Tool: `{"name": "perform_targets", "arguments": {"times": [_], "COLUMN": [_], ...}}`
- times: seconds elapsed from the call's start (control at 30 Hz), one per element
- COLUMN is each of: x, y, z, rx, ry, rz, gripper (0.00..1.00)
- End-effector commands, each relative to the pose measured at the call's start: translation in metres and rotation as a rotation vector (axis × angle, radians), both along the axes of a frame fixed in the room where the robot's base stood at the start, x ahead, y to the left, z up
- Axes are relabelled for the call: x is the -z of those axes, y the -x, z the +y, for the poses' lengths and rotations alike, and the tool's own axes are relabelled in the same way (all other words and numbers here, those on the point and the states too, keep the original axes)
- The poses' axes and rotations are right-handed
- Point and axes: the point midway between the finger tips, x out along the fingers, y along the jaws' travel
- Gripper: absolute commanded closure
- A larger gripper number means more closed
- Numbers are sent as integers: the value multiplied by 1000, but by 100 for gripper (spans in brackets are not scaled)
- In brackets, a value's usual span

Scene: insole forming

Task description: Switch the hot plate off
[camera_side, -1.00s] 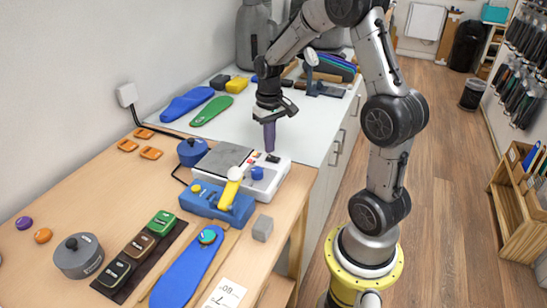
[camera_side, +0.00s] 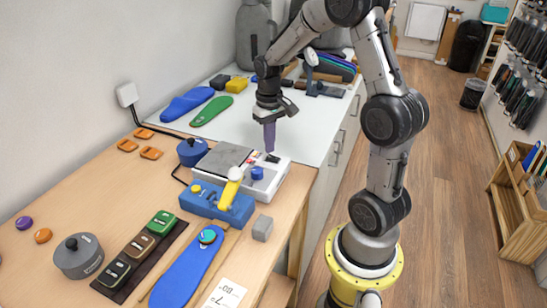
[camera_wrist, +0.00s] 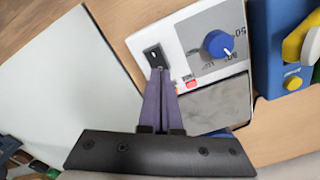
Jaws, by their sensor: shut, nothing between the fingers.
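The hot plate (camera_side: 266,186) is a white unit with a grey heating surface (camera_side: 222,158) and a blue knob (camera_side: 257,173). In the wrist view its white panel (camera_wrist: 180,29) carries a black rocker switch (camera_wrist: 153,54), the blue knob (camera_wrist: 218,43) and a small red patch (camera_wrist: 191,85). My gripper (camera_side: 269,149) points down over the panel's far end, its purple fingers together and empty. In the wrist view the fingertips (camera_wrist: 160,73) are at the near edge of the switch. I cannot tell whether they touch it. They hide part of the panel.
A blue device with a yellow lever (camera_side: 229,190) stands just in front of the hot plate. A blue lidded pot (camera_side: 192,152) is to its left. A grey block (camera_side: 262,228) sits near the table's right edge. The white counter (camera_side: 305,135) behind is clear near the gripper.

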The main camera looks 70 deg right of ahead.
Motion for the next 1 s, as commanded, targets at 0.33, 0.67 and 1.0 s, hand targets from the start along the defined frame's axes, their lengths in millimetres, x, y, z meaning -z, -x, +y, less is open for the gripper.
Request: {"name": "perform_targets", "arguments": {"times": [0.33, 0.67, 1.0], "x": [1, 6, 11], "y": [0, 0, 0], "z": [0, 0, 0], "rx": [0, 0, 0], "ry": [-1, 0, -1], "rz": [1, 0, 1], "gripper": [100, 100, 100]}}
